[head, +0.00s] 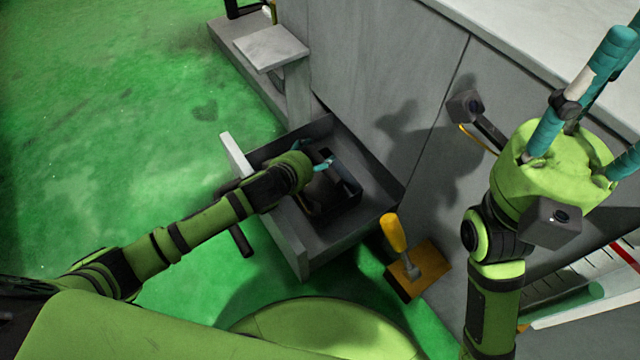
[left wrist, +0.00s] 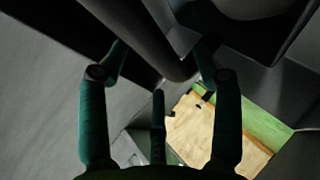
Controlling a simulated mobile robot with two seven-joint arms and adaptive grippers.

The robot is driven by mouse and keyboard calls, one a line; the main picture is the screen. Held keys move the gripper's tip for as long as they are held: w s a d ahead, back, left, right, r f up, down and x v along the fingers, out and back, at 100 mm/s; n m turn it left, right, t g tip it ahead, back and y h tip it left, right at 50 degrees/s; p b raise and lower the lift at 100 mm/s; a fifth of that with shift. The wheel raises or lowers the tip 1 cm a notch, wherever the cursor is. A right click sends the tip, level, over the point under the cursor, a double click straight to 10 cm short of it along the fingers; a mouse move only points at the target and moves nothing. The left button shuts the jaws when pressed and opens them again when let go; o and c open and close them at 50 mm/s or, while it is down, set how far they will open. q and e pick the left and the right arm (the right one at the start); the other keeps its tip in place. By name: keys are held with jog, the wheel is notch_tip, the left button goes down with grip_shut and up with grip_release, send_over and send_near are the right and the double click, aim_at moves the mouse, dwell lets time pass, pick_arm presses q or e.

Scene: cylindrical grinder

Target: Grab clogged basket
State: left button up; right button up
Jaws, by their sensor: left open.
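A dark basket (head: 347,190) sits inside the open grey drawer (head: 300,245) low on the machine's side. My left gripper (head: 324,164) reaches into the drawer at the basket's far left side, its teal fingers partly hidden by my wrist. In the left wrist view the fingers of my left gripper (left wrist: 160,58) are spread. A dark rounded bar, seemingly part of the basket (left wrist: 150,50), passes between them; contact cannot be told. Whether the basket is clogged is not visible. My right gripper (head: 598,85) is raised at the upper right, fingers apart and empty, partly cut off by the frame.
The grey machine wall (head: 380,80) rises behind the drawer. A yellow-handled brush (head: 418,272) is right of the drawer. A grey step-like block (head: 270,47) stands beyond it. Green floor (head: 110,120) is open at the left.

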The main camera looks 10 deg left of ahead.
pick_arm(q)
jog(key=shift+b+x, duration=0.45)
jog(key=shift+x, duration=0.8)
grip_shut()
jog(key=shift+r, duration=0.1)
jog(key=shift+r, duration=0.1)
